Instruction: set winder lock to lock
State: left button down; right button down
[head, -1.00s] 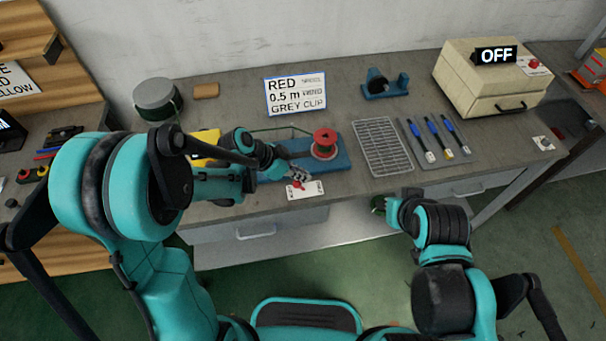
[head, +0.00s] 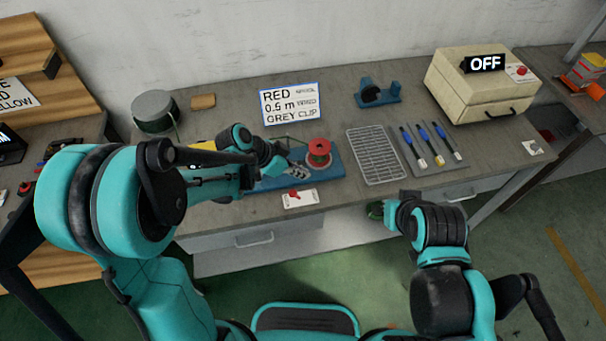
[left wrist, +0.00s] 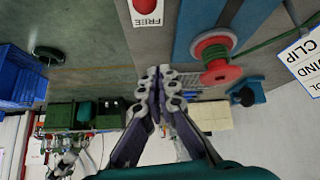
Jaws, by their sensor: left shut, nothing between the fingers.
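The winder lock is a white plate (head: 300,198) with a red knob at the front edge of the table. In the left wrist view its plate (left wrist: 147,19) reads FREE beside the red knob. The winder is a blue base (head: 268,182) with a red spool (head: 319,150) on it, just behind the lock. My left gripper (head: 298,170) is shut and empty, over the blue base behind the lock and apart from the knob. Its closed fingertips (left wrist: 160,72) also show in the left wrist view. My right gripper (head: 376,210) is low in front of the table, its fingers unclear.
A sign (head: 290,103) reads RED, 0.5 m, GREY CLIP. A wire rack (head: 375,156) and a tool mat (head: 428,167) lie right of the winder. A beige box (head: 481,86) with an OFF display stands at the back right.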

pick_arm(q)
jog(key=s+a+r+p, duration=0.1)
jog(key=s+a+r, duration=0.1)
jog(key=a+r, duration=0.2)
jog(key=shift+s+a+p, duration=0.15)
jog(key=shift+a+p, duration=0.2)
jog(key=shift+a, duration=0.75)
